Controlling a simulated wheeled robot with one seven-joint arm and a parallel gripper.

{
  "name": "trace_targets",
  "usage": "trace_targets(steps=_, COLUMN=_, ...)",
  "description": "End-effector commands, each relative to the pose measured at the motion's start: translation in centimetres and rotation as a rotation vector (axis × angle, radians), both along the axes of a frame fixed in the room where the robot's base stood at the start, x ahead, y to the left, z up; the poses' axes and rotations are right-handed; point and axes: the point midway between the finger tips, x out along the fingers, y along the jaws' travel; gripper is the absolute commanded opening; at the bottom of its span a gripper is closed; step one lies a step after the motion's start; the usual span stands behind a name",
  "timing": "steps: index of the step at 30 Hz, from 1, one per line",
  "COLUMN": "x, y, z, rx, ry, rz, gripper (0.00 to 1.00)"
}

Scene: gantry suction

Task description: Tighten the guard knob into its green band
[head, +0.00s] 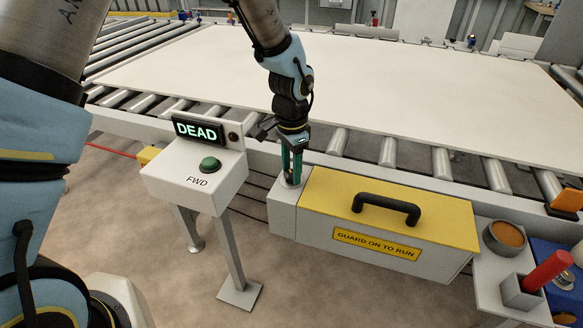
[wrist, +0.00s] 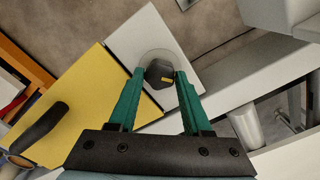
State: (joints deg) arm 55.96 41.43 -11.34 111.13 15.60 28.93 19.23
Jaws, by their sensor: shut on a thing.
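The guard knob (wrist: 158,76) is dark with a yellow pointer mark, seen from above in the wrist view. It sits on a pale round dial (wrist: 158,54) on the light block at the end of the yellow guard. My gripper (wrist: 161,73) has its green fingers on either side of the knob, shut on it. In the head view my gripper (head: 291,178) points down at the block, and its fingers hide most of the knob there. I cannot make out the green band on the dial in either view.
The yellow guard (head: 440,215) with its black handle (head: 386,209) lies just right of my gripper. A control box (head: 195,178) with a green FWD button and a DEAD display stands to the left. A roller conveyor with a large white panel (head: 400,90) is behind.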

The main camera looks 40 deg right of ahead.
Motion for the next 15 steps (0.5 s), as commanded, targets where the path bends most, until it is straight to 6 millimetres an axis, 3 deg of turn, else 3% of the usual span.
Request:
trace_targets(steps=9, x=-0.01, y=-0.03, z=0.03, rx=-0.001, ry=0.0, rz=-0.03, gripper=0.0)
trace_targets(steps=10, x=-0.01, y=-0.04, z=0.03, rx=-0.001, ry=0.0, rz=-0.03, gripper=0.52)
trace_targets(steps=15, x=0.0, y=-0.03, z=0.03, rx=-0.001, ry=0.0, rz=-0.029, gripper=0.71)
